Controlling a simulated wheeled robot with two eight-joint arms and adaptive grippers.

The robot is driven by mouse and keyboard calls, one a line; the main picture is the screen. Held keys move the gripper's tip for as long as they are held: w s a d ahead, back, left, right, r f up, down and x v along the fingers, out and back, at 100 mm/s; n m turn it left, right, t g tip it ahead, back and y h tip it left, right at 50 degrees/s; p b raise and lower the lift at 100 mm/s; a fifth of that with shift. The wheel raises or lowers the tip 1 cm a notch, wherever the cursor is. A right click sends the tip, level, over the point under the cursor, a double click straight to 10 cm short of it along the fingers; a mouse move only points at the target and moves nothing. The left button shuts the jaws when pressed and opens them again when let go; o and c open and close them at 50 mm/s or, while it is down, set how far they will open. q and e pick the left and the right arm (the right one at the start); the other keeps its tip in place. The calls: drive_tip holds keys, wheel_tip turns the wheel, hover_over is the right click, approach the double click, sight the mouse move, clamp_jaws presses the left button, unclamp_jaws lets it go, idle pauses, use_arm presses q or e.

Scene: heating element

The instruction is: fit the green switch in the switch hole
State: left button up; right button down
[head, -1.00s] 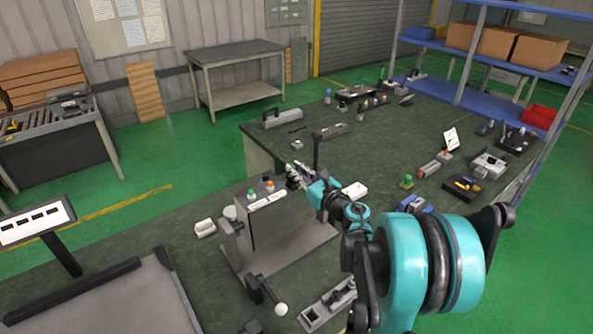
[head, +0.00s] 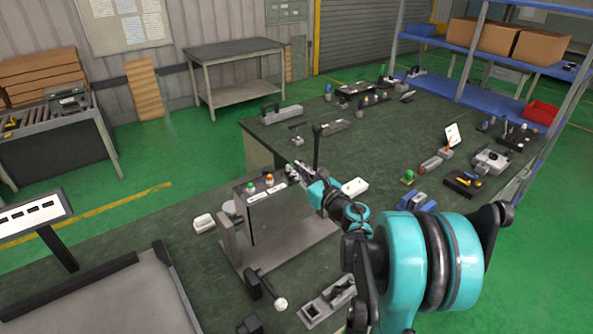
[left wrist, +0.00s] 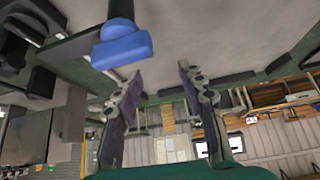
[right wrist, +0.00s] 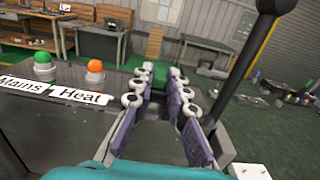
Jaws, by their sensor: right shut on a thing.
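My right gripper (head: 296,172) is at the right end of the top of a dark upright panel box (head: 290,220). In the right wrist view its fingers (right wrist: 160,84) are close together, with a green piece, apparently the green switch (right wrist: 178,76), between the fingertips. The switch is mostly hidden by the fingers. The box top bears a green knob (right wrist: 43,66) by a "Mains" label and an orange knob (right wrist: 95,70) by a "Heat" label. I cannot make out the switch hole. My left gripper (left wrist: 157,80) is open and empty in the left wrist view, and out of the head view.
A black upright post (head: 316,150) stands just behind the right gripper. A lever with a white ball (head: 280,304) projects in front. The far table holds several parts.

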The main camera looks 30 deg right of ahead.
drive_tip(key=shift+f, duration=0.3)
drive_tip(key=c, duration=1.4)
unclamp_jaws()
drive_tip(key=shift+r, duration=0.1)
drive_tip(key=shift+s, duration=0.1)
drive_tip(key=s, duration=0.8)
drive_tip(key=s+d, duration=0.1)
drive_tip(key=s, duration=0.3)
drive_tip(key=shift+w, duration=0.1)
